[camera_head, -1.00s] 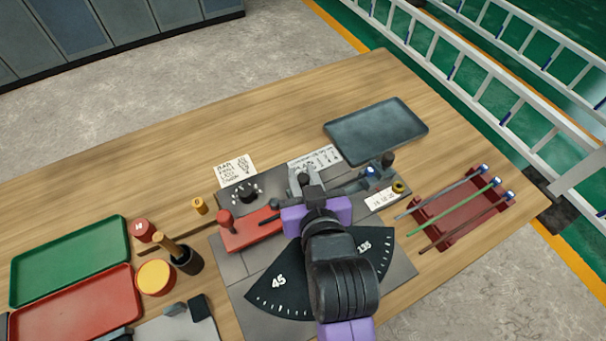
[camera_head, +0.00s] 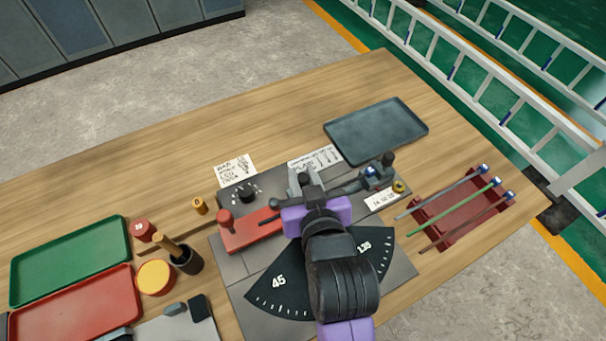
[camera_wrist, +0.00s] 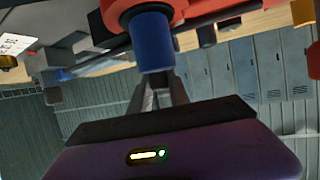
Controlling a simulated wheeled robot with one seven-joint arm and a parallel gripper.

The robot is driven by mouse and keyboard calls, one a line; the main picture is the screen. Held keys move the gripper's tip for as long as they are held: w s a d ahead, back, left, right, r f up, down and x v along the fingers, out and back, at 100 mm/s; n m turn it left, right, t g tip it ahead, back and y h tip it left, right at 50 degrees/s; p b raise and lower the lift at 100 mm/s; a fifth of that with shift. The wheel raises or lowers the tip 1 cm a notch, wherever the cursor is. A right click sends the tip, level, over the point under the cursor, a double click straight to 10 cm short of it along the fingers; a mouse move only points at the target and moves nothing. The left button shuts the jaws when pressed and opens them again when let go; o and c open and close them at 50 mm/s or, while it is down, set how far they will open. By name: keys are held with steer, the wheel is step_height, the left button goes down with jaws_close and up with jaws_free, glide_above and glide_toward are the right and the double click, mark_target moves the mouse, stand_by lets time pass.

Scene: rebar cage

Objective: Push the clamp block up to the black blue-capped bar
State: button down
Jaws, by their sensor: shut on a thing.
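My gripper (camera_head: 312,190) is over the middle of the grey bench plate, its fingertips mostly hidden in the head view. A black bar (camera_wrist: 100,62) runs behind the post. In the head view the bar's blue cap (camera_head: 372,171) shows at the right, by a dark grey block (camera_head: 376,184). A red block (camera_head: 245,231) with a red knob is left of my gripper. I cannot tell which part is the clamp block, or its gap to the bar.
A black angle scale (camera_head: 275,281) lies on the plate. A dark red rack (camera_head: 440,235) with several capped bars is at the right. A grey tray (camera_head: 375,130) lies behind; green (camera_head: 68,258) and red (camera_head: 75,310) trays lie left. The back left tabletop is clear.

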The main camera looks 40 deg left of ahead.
steer(key=shift+d, duration=0.1)
steer(key=shift+s+d+p, duration=0.35)
steer(key=shift+d+p, duration=0.1)
steer(key=shift+d, duration=0.25)
steer(key=c, duration=1.2)
jaws_free()
steer(key=shift+d, duration=0.1)
